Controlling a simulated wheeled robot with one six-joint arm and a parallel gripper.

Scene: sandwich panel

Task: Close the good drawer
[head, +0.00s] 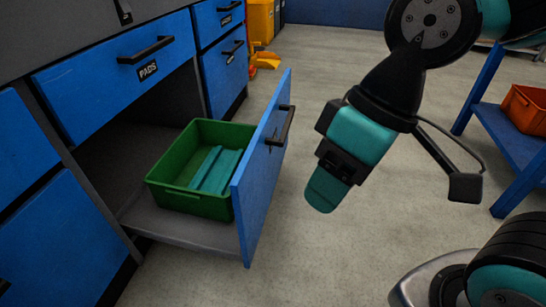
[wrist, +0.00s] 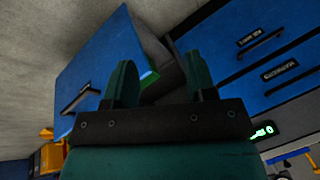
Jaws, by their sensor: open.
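A blue drawer (head: 252,190) stands pulled out below the drawer labelled PADS, its front facing right. I cannot read a label on it. Its dark bar handle (head: 287,125) is on the outer face. A green bin (head: 165,185) with teal pieces (head: 215,170) sits inside. My gripper (head: 323,192) is to the right of the drawer front, apart from it, open and empty. In the wrist view the open fingers (wrist: 160,82) point toward the drawer front (wrist: 105,55), with the handle (wrist: 82,98) left of them. A sliver of green bin shows between the fingers.
The PADS drawer (head: 105,85) and the other cabinet drawers (head: 222,70) look shut. A blue rack (head: 510,150) with an orange bin (head: 528,108) stands at the right. Yellow bins (head: 262,20) are at the back.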

